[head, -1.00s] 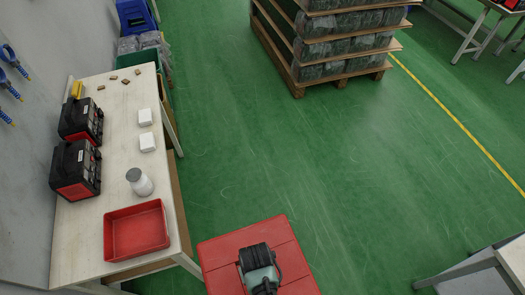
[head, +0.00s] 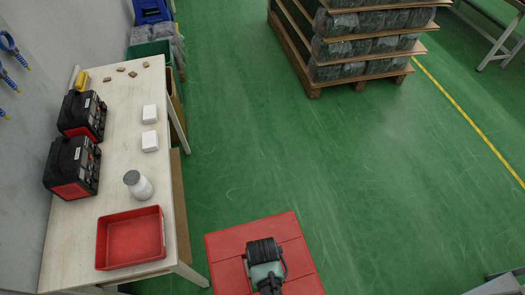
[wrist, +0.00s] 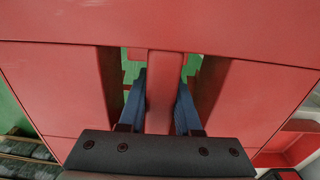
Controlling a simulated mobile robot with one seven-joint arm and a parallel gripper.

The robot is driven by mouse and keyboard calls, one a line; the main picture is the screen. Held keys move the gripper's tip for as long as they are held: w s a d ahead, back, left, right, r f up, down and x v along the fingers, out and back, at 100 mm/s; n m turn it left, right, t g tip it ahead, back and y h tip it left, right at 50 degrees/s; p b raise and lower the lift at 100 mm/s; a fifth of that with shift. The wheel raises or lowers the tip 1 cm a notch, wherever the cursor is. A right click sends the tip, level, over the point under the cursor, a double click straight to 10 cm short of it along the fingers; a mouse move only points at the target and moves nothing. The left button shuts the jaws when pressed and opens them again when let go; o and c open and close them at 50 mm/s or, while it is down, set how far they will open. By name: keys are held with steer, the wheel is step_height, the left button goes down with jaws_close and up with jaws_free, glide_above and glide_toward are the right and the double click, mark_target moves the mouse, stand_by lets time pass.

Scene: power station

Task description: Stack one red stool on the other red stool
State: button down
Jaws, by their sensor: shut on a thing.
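One red stool (head: 228,252) is at the bottom centre of the head view, seen from above. My gripper (head: 264,262) is over the middle of its square top. In the wrist view the stool's red top (wrist: 220,30) fills most of the picture. The two blue fingers of my gripper (wrist: 162,92) reach into the slots on either side of the narrow centre bar and are shut on it. The stool's legs and its height above the floor cannot be made out. I cannot make out the other red stool.
A loaded pallet (head: 345,85) stands at the back. The green floor between is clear. A grey table edge (head: 500,285) shows bottom right.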

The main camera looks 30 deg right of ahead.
step_height(320, 180, down, 39)
steer(key=b, duration=3.5)
steer(key=shift+w+r+b, duration=0.1)
steer(key=shift+w+b, duration=0.05)
steer(key=shift+b, duration=0.15)
steer(key=c, duration=0.6)
jaws_free()
steer(key=shift+o, duration=0.4)
steer(key=shift+s, duration=0.2)
step_height(320, 180, up, 13)
steer(key=p, duration=0.4)
steer(key=shift+p, duration=0.35)
steer(key=shift+w, duration=0.1)
